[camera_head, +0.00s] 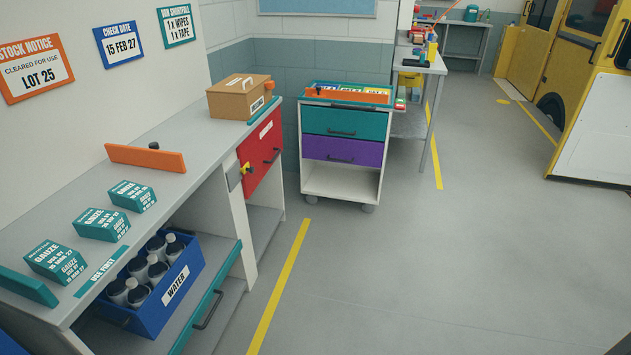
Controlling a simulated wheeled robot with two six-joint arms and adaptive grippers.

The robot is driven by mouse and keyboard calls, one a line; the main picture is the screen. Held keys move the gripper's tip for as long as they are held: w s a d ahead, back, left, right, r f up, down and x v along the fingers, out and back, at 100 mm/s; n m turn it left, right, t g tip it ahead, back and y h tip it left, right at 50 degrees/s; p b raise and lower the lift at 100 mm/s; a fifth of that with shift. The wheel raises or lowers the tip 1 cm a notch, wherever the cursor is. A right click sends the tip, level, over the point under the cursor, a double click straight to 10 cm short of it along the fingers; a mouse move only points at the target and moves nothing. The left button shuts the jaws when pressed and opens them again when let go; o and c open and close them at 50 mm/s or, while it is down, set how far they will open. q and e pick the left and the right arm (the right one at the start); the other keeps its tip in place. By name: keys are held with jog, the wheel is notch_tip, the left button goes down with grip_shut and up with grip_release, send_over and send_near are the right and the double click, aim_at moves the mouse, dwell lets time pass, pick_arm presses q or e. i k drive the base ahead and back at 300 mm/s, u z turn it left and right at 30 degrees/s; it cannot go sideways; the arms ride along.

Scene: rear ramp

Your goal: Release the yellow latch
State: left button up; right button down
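A small yellow latch (246,169) sits at the left edge of the red panel (260,155) on the front of the left counter. A grey plate (233,177) is next to it on the white cabinet side. The red panel has a dark handle (272,156) and a white label, and it looks closed. The latch is small in this view, so I cannot tell its exact position. Neither of my grippers shows in the head view, and nothing is seen touching the latch.
The grey counter (165,205) holds gauze boxes, an orange board (145,157) and a cardboard box (240,97). Below, a blue water crate (150,320) sits on a pulled-out drawer (205,300). A wheeled cart (340,185) stands behind. The floor (370,270) at right is clear.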

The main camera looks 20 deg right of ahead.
aim_at(246, 168)
jog(key=z, duration=0.35)
jog(key=k, duration=0.85)
jog(key=z, duration=0.55)
jog(key=i, duration=2.15)
jog(key=u, duration=1.4)
jog(key=i, duration=0.85)
jog(key=u, duration=0.9)
